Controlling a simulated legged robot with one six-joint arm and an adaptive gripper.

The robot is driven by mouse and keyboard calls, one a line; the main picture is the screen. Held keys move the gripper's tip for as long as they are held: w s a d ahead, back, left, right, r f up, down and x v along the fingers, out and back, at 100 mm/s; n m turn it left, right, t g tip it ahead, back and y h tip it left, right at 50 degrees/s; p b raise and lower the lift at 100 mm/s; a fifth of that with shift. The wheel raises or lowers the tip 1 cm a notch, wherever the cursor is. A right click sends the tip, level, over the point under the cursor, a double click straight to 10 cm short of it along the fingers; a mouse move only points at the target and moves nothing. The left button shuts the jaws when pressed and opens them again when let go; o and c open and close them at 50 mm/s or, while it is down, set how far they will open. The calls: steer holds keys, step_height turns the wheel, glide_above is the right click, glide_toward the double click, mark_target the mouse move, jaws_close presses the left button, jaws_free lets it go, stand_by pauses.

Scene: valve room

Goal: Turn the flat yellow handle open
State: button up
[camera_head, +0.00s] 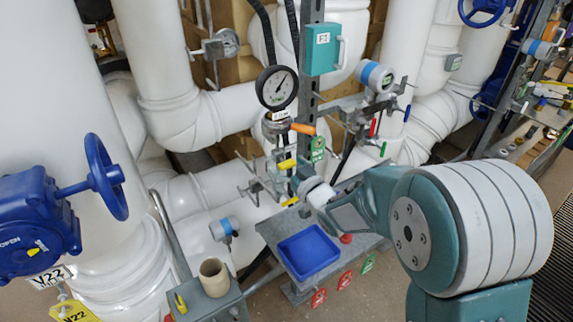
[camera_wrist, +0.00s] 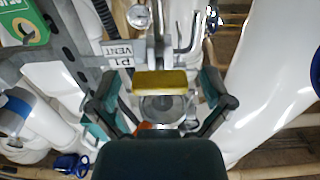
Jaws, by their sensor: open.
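The flat yellow handle (camera_wrist: 160,83) shows in the wrist view as a short yellow bar lying crosswise, in front of a round grey fitting. My gripper (camera_wrist: 161,88) is open, with one dark teal finger on each side of the bar and a gap on both sides. In the head view my gripper (camera_head: 291,180) is beside the pipework below the gauge. Two small yellow pieces show there, an upper one (camera_head: 287,164) and a lower one (camera_head: 291,201); I cannot tell which is the handle. Contact is not visible.
A pressure gauge (camera_head: 277,87) and an orange lever (camera_head: 303,129) are just above my gripper. A "P1 VENT" label (camera_wrist: 120,53) is near the handle. A blue tray (camera_head: 308,252) lies below. Metal brackets and white pipes (camera_head: 190,110) crowd the area. A blue handwheel (camera_head: 106,177) is at left.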

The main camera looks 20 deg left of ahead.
steer(key=c, duration=1.1)
steer(key=shift+c, duration=0.2)
